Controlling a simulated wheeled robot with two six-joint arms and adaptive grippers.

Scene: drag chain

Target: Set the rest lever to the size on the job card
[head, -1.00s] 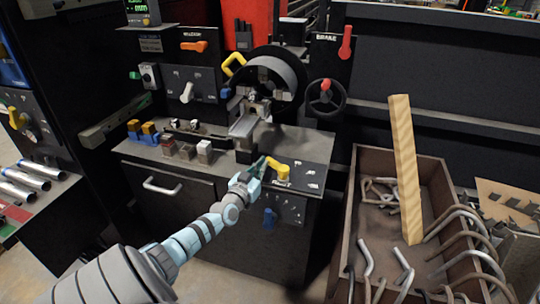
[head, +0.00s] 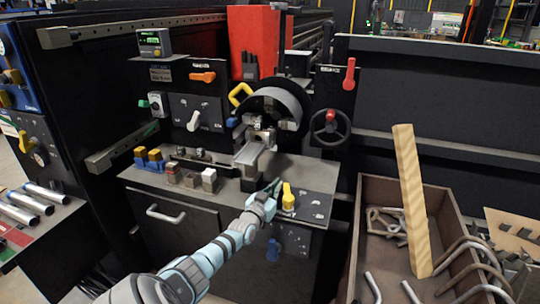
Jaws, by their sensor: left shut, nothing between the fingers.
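A yellow lever (head: 288,198) stands on the dark labelled plate at the right end of the machine's bench, its handle pointing to the back. Small white marks lie around it, too small to read. My left gripper (head: 275,187) is shut and empty, just left of the yellow lever's handle; I cannot tell whether it touches it. I cannot pick out the job card for certain. My right gripper is out of view.
A blue knob (head: 273,250) sits on the front panel below. Coloured blocks (head: 190,178) stand on the bench to the left. A black handwheel (head: 329,127) is behind. A brown crate (head: 448,208) with bent pipes and a wooden plank (head: 412,200) stands at the right.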

